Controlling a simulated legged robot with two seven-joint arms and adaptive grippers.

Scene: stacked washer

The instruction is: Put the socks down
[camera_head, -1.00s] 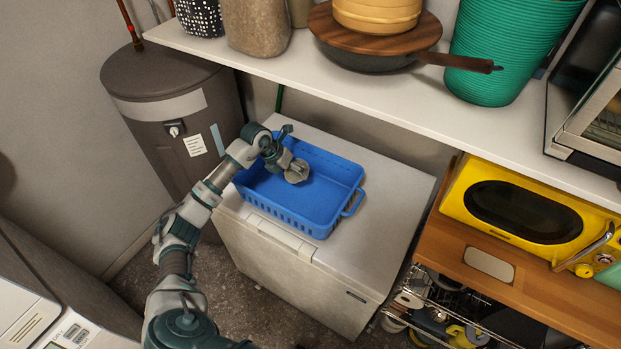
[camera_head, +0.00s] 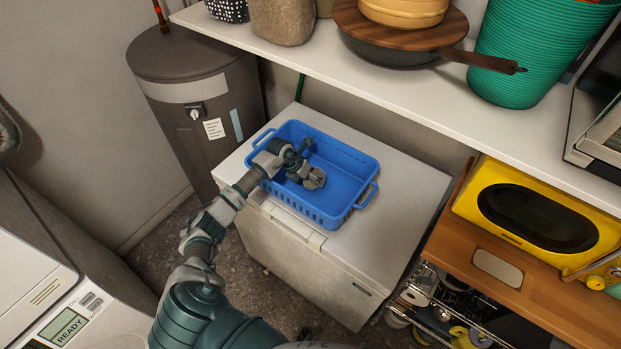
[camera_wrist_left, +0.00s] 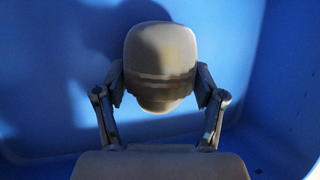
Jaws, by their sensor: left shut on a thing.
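The rolled socks (camera_wrist_left: 160,55), grey with darker bands, are between the two fingers of my left gripper (camera_wrist_left: 160,95) in the left wrist view. The gripper is shut on them. In the head view, the left gripper (camera_head: 306,175) is over the inside of the blue basket (camera_head: 345,180), and the socks (camera_head: 315,179) show at its tip. The basket's blue floor fills the wrist view behind the socks. I cannot tell whether the socks touch the floor. My right gripper is not in view.
The basket stands on a white chest freezer (camera_head: 385,240), with bare lid to its right. A shelf (camera_head: 420,95) with a pan and a green basket (camera_head: 535,45) runs above and behind. A brown tank (camera_head: 195,100) stands left, a yellow microwave (camera_head: 540,215) right.

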